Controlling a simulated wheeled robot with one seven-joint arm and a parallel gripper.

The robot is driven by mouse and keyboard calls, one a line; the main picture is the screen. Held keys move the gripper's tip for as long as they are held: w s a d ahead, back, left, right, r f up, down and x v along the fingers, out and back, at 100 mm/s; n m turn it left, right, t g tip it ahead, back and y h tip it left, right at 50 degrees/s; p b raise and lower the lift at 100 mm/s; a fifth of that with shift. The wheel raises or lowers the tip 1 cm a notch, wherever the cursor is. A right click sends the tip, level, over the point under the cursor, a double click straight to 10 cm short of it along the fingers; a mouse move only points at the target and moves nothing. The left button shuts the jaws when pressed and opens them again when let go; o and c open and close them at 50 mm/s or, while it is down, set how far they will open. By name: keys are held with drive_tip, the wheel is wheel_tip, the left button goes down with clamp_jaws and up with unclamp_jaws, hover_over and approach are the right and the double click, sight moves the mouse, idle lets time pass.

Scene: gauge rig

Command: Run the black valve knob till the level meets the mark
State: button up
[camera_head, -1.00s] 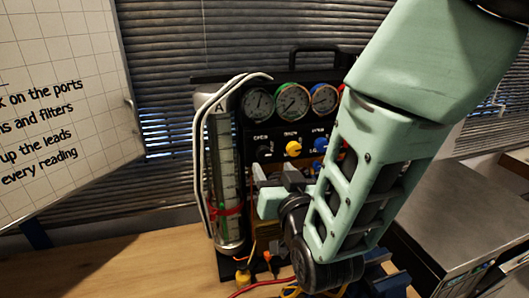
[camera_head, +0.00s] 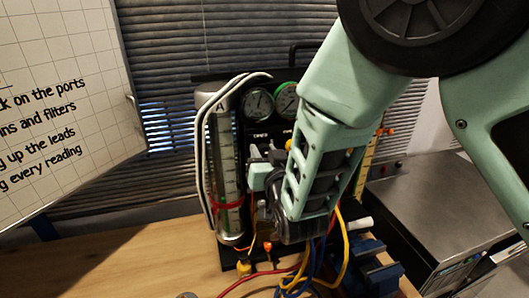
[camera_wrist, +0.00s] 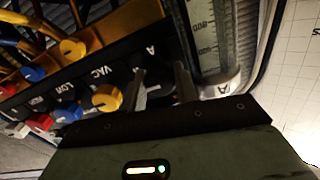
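A clear tube with a scale (camera_head: 226,165) stands at the left of the black gauge panel, marked A on top. A red band (camera_head: 229,205) circles its lower part, and green shows low in the tube. The exact level is too small to read. The tube also shows in the wrist view (camera_wrist: 207,32). My gripper (camera_head: 257,165) is at the panel's left side, just right of the tube, and hides the black valve knob in the head view. In the wrist view, my fingers (camera_wrist: 164,85) stand apart around a dark shape, likely the knob; contact cannot be told.
Yellow (camera_wrist: 107,98), blue (camera_wrist: 68,112) and red (camera_wrist: 40,122) knobs sit beside my fingers. Gauges (camera_head: 258,102) are above. Hoses (camera_head: 300,270) lie below the panel. A whiteboard (camera_head: 60,120) stands left; the bench (camera_head: 130,265) is clear at front left.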

drive_tip(key=shift+f+n+b, duration=0.25)
drive_tip(key=shift+n+b, duration=0.95)
drive_tip(key=shift+b, duration=0.3)
drive_tip(key=shift+r+n+b, duration=0.2)
drive_tip(key=shift+n+b, duration=0.5)
drive_tip(key=shift+n, duration=0.7)
drive_tip(key=o, duration=1)
drive_tip(key=shift+c, duration=0.2)
drive_tip(key=b+v, duration=0.8)
drive_tip(key=v, duration=0.4)
drive_tip(key=shift+f, duration=0.2)
drive_tip(key=shift+r+b+v, duration=0.15)
drive_tip(key=shift+b+v, duration=1.2)
drive_tip(key=shift+b, duration=0.5)
drive_tip(key=shift+r+b+v, duration=0.2)
drive_tip(key=shift+b+v, duration=1.2)
drive_tip(key=shift+b, duration=0.45)
